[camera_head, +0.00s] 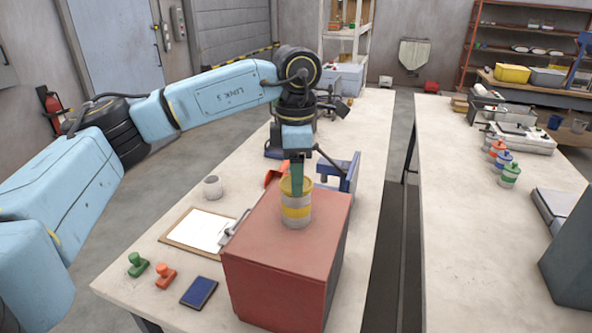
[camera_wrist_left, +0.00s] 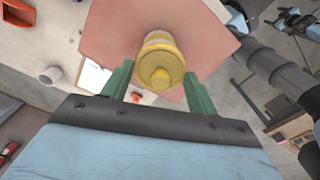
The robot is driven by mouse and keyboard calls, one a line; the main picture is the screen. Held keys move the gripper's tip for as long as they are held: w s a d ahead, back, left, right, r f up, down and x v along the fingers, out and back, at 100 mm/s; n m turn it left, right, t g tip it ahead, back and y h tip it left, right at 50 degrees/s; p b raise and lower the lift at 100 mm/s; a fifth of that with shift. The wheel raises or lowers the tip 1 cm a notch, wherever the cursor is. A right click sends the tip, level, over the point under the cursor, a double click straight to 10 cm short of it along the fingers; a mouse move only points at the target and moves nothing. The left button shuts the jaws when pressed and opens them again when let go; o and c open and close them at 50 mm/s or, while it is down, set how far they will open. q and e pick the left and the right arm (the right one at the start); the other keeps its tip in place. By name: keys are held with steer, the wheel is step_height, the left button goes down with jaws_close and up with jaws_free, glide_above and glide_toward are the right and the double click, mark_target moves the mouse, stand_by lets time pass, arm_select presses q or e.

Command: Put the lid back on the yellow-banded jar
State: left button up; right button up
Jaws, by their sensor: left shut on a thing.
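The yellow-banded jar (camera_head: 296,212), pale with a yellow band, stands upright on a red box (camera_head: 275,250) on the left table. Its yellow lid (camera_head: 286,187) is at the jar's mouth; the lid with its round knob (camera_wrist_left: 161,77) faces the left wrist view. My left gripper (camera_head: 297,183) points down from above, its green fingers on either side of the lid and shut on it. In the left wrist view the jar (camera_wrist_left: 157,38) lies in line behind the lid. I cannot tell whether the lid is fully seated. My right gripper is not in view.
A clipboard (camera_head: 200,229), a small cup (camera_head: 212,187), green (camera_head: 137,264) and orange (camera_head: 165,274) stamp-like items and a dark blue pad (camera_head: 199,291) lie left of the box. A blue frame (camera_head: 347,173) stands behind it. A second table (camera_head: 470,240) is at right, past a gap.

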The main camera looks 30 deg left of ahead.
arm_select(q)
steer(key=shift+f, duration=0.15)
stand_by(0.4)
steer(key=o, duration=1.4)
steer(key=shift+c, duration=0.2)
steer(key=shift+r+p, duration=2.5)
steer(key=shift+r, duration=1.05)
steer(key=shift+c, duration=0.4)
jaws_close()
